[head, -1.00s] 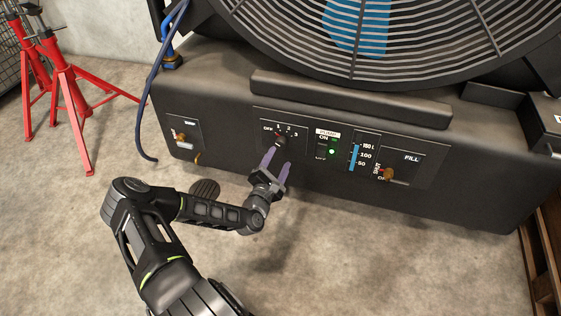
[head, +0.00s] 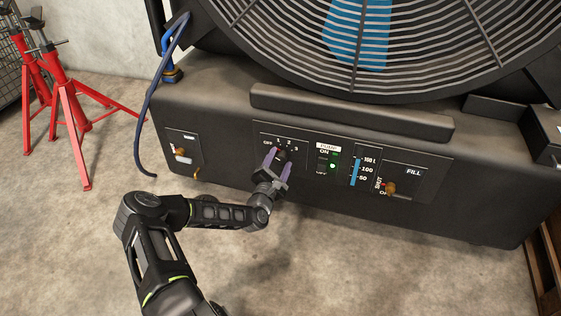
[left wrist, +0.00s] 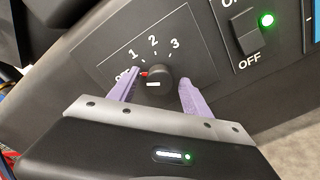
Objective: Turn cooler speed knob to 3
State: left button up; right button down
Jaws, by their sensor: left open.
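The cooler speed knob (left wrist: 158,84) is a round black knob on the cooler's panel, with the marks OFF, 1, 2 and 3 around it. Its red pointer in the left wrist view is on the left side, near OFF. In the head view the knob (head: 281,153) is partly hidden by my gripper. My left gripper (head: 277,160) is open at the panel. In the left wrist view its two purple fingers (left wrist: 160,88) stand on either side of the knob, with a visible gap at the right finger. My right gripper is not in view.
Right of the knob is a pump switch (left wrist: 247,35) with a lit green light, then a blue level gauge (head: 355,172) and a FILL valve (head: 389,188). Another valve (head: 181,152) and a blue hose (head: 143,120) are at left. Red stands (head: 68,110) stand beyond the hose.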

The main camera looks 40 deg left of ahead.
pick_arm(q)
jog(key=shift+w+a, duration=0.2)
jog(key=shift+w, duration=0.4)
grip_shut()
